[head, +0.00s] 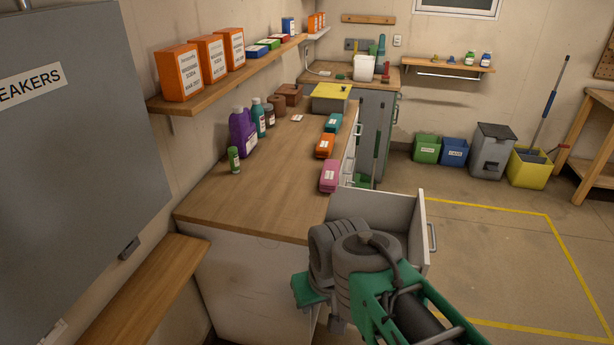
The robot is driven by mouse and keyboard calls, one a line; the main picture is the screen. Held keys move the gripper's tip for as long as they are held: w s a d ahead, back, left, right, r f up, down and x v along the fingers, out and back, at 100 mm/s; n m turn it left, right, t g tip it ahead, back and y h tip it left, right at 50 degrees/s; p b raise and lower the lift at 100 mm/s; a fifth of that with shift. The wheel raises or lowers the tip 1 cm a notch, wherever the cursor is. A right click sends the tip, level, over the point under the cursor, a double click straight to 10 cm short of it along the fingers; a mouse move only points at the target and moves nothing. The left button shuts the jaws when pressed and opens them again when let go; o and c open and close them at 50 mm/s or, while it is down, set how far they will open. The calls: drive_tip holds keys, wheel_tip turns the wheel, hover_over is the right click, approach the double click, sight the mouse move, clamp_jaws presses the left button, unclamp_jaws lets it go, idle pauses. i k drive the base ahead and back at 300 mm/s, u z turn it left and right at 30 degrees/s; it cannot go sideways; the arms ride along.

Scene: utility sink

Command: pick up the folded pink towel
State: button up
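The folded pink towel (330,176) lies on the wooden countertop (270,205), close to its right front edge, with a small white label on it. An orange folded item (325,146) and a teal one (333,123) lie in a row behind it. My arm reaches in from the lower right. The end of my gripper (312,290) shows only in part below the grey wrist joint, in front of the counter and apart from the towel. Its fingers are not clearly visible.
A white drawer (408,215) stands pulled out to the right of the counter, just beyond my arm. A purple bottle (242,132) and a green can (234,160) stand on the left of the countertop. A shelf with orange boxes (180,72) hangs above.

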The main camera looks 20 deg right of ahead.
sight(329, 179)
drive_tip(key=u, duration=0.5)
drive_tip(key=i, duration=1.25)
drive_tip(key=z, duration=0.7)
